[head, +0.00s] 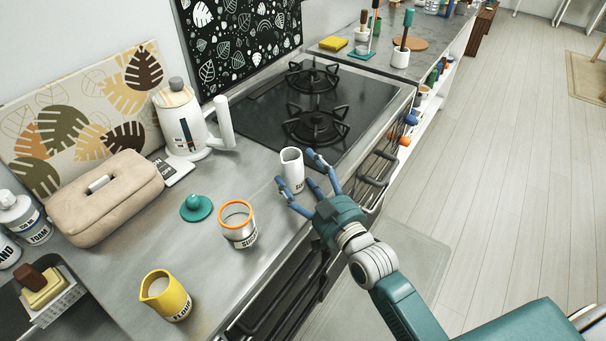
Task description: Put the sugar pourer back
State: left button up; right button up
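A white cup-shaped pourer (291,168) with dark lettering, only partly readable, stands upright on the counter near the stove's front corner. My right gripper (296,169) is at it from the lower right. Its blue fingers are spread, one on the left of the pourer and one on the right. I cannot tell if they touch it. A canister (239,227) with an orange rim and a partly readable label beginning "SU" stands to the left, uncovered. A teal lid (196,208) with a knob lies beside it. My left gripper is out of view.
A yellow jug (166,296) labelled flour stands near the front.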

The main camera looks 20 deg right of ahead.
jog(key=shift+f, duration=0.1)
jog(key=shift+f+b, duration=0.25)
jog(key=shift+b, duration=0.35)
jog(key=r+b+v, duration=0.1)
jog(key=v, duration=1)
